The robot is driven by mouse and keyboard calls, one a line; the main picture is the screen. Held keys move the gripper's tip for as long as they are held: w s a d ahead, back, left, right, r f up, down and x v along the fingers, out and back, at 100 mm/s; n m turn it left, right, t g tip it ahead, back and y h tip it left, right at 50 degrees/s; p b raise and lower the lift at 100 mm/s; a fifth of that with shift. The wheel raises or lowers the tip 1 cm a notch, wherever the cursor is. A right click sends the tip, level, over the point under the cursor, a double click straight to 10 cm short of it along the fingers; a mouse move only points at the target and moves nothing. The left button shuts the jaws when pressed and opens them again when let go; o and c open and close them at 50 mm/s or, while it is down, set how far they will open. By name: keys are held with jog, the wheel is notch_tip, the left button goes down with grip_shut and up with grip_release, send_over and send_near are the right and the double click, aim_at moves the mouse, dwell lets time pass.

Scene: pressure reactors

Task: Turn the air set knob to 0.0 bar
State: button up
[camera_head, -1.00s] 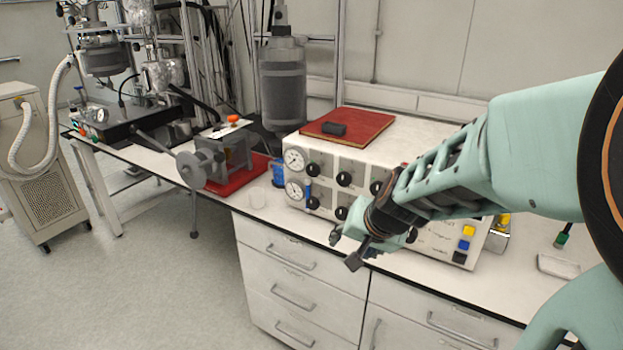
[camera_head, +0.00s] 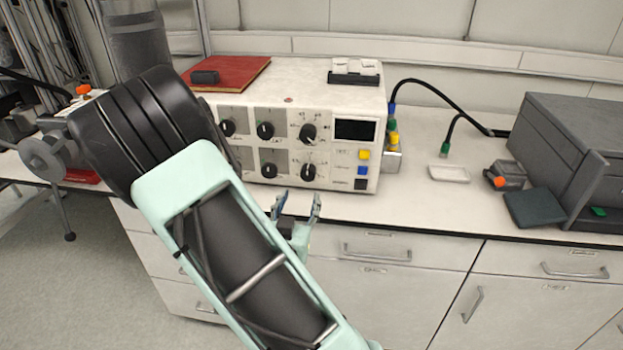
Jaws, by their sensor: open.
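The white control box (camera_head: 345,100) stands on the bench, its front panel facing me. Several black knobs sit on the panel in two rows, such as the upper right knob (camera_head: 308,133) and the lower right knob (camera_head: 308,172). I cannot read the labels, so I cannot tell which is the air set knob. My arm hides the left part of the panel, with the gauges. A dark display (camera_head: 355,130) is at the panel's right. My gripper (camera_head: 297,204) is open and empty, fingers pointing up, in front of and below the panel, apparently apart from the knobs.
A red book (camera_head: 235,73) with a small black object lies on the box. Yellow, blue and black buttons (camera_head: 362,170) are at the panel's right. A cable, a white tray (camera_head: 449,174) and a grey machine (camera_head: 575,150) are to the right. Drawers (camera_head: 376,251) are below.

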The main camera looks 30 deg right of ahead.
aim_at(307, 176)
jog(key=shift+t+h, duration=0.3)
jog(key=shift+t, duration=0.1)
jog(key=x, duration=1)
jog(key=shift+d+r, duration=0.15)
jog(key=shift+n, duration=0.3)
jog(key=c, duration=1.1)
